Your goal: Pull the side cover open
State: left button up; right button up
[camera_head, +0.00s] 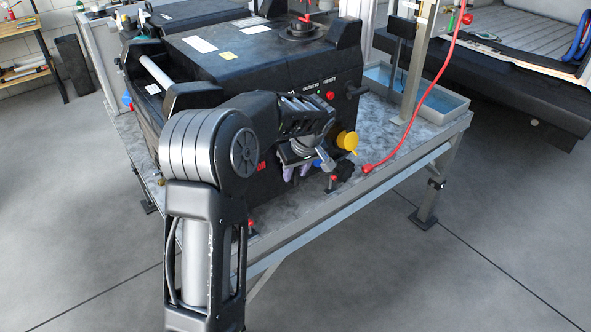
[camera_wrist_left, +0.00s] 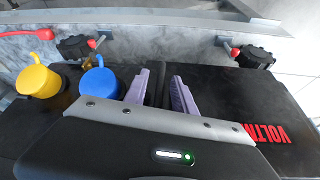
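The machine is a large black box (camera_head: 240,50) on a metal table, with buttons and a yellow cap (camera_head: 347,141) on its front. A black panel (camera_wrist_left: 225,85) with red lettering shows in the left wrist view, and its edge runs between the fingers; I cannot tell whether this panel is the side cover. My left gripper (camera_head: 298,171) is in front of the machine's front face. Its purple fingers (camera_wrist_left: 161,90) stand apart in the left wrist view, with nothing visibly clamped. Contact with the panel cannot be told. My arm hides part of the front. My right gripper is not in view.
A blue cap (camera_wrist_left: 100,82) is close beside the fingers. Black knobs (camera_wrist_left: 76,47) stand along the table edge. A red cable (camera_head: 420,105) hangs to the table at the right. A blue-grey tray (camera_head: 440,108) lies behind it. The floor in front is clear.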

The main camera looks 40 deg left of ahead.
pick_arm(q)
grip_shut()
dwell(0.3)
dwell(1.1)
